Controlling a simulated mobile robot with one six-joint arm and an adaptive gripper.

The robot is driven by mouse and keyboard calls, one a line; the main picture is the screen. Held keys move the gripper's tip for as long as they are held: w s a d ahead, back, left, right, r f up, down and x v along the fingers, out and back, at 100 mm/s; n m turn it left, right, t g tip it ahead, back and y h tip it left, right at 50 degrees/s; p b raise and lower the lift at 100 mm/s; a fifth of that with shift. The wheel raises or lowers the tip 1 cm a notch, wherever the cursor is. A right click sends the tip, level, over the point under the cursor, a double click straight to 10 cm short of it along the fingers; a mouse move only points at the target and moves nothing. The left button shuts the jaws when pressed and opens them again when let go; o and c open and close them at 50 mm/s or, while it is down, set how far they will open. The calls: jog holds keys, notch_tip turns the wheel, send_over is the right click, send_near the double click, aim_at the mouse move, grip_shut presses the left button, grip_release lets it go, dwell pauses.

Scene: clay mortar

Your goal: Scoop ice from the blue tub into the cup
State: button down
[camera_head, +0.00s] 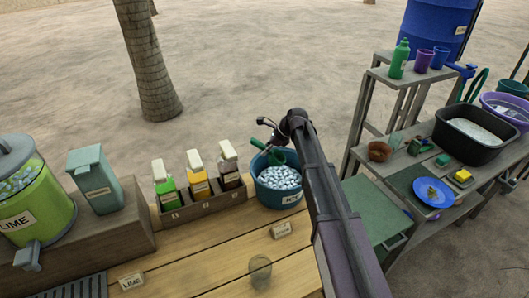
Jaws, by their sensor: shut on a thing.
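The blue tub (262,190) stands at the back right of the wooden counter, filled with pale ice (279,177) and labelled ICE. My gripper (268,132) is above the tub's back rim, shut on a green scoop (277,157). The scoop's head is over or at the back of the ice; I cannot tell whether it touches or carries any. A clear cup (260,271) stands upright near the counter's front and looks empty. My arm comes in from the lower right and passes just right of the tub.
A rack (200,205) with several labelled bottles stands left of the tub. A small label card (282,230) stands between tub and cup. Further left are a teal pitcher (95,180) and a green LIME dispenser (38,215). The counter left of the cup is mostly clear.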

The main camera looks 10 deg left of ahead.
aim_at(277, 154)
jog(key=shift+d+f+y+b, duration=0.2)
jog(key=shift+f+y+b, duration=0.45)
jog(key=shift+b, duration=0.35)
jog(key=shift+f+b, duration=0.3)
notch_tip(277, 154, down, 10)
jog(key=b, duration=1)
jog(key=shift+d+r+p, duration=0.5)
jog(key=shift+d, duration=2.3)
notch_tip(277, 154, up, 10)
jog(key=p, duration=1)
jog(key=shift+r, duration=0.25)
jog(key=a+r+h+p, duration=0.1)
jog(key=h+p, duration=0.1)
jog(key=p, duration=0.1)
jog(key=a+r+h+p, duration=0.1)
jog(key=r+h+p, duration=0.1)
jog(key=p, duration=0.2)
jog(key=shift+a+r+h, duration=0.1)
jog(key=shift+a+h, duration=0.2)
jog(key=shift+h, duration=0.05)
jog(key=shift+a+r+h+p, duration=0.35)
jog(key=shift+r+h+p, duration=0.05)
jog(key=shift+h+p, duration=0.35)
jog(key=shift+a+r+h+p, duration=0.3)
jog(key=shift+r+h+p, duration=0.1)
jog(key=shift+h+p, duration=0.3)
jog(key=shift+d, duration=0.15)
